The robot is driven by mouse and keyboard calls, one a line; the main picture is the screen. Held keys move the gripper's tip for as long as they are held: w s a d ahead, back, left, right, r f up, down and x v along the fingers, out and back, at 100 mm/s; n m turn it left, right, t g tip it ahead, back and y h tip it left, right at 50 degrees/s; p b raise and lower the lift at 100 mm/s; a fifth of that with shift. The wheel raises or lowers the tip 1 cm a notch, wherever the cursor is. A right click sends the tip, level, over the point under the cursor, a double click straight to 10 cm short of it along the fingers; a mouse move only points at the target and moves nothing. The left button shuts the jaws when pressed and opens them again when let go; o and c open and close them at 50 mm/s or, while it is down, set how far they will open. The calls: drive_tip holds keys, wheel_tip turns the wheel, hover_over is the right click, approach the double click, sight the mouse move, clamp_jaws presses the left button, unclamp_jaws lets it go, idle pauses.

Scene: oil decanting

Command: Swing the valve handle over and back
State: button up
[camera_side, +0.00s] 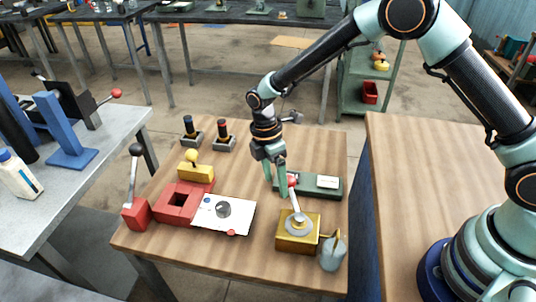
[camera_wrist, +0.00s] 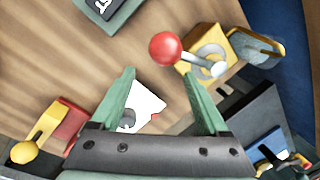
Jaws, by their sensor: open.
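The valve is a gold box (camera_side: 297,238) with a round pale plate on top, near the front right of the wooden table. Its pale handle (camera_side: 297,207) rises from the plate and ends in a red ball (camera_side: 292,180). In the wrist view the red ball (camera_wrist: 166,49) lies just beyond my fingertips, with the gold box (camera_wrist: 207,47) to its right. My gripper (camera_side: 276,187) points down beside the ball, its fingers apart and empty. In the wrist view my gripper (camera_wrist: 157,73) shows a wide gap. I cannot tell whether a finger touches the ball.
A green box (camera_side: 318,187) with a pale label stands close behind the valve. A grey cup (camera_side: 333,254) stands to its right. A white plate (camera_side: 239,215), a red block (camera_side: 177,202) and a red-based lever (camera_side: 136,213) lie to the left. Two joysticks (camera_side: 222,140) stand at the back.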

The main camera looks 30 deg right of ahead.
wheel_tip(320, 180, up, 11)
drive_tip(key=w, duration=0.1)
drive_tip(key=shift+w+a, duration=0.3)
drive_tip(key=shift+w, duration=0.1)
drive_tip(key=shift+d, duration=0.1)
drive_tip(key=d+f+n, duration=0.1)
drive_tip(key=f, duration=0.2)
drive_tip(key=s+d+f+n, duration=0.1)
drive_tip(key=f, duration=0.3)
drive_tip(key=s+d+f+n, duration=0.1)
drive_tip(key=f, duration=0.3)
drive_tip(key=shift+s+d+f, duration=0.25)
drive_tip(key=shift+d, duration=0.1)
clamp_jaws()
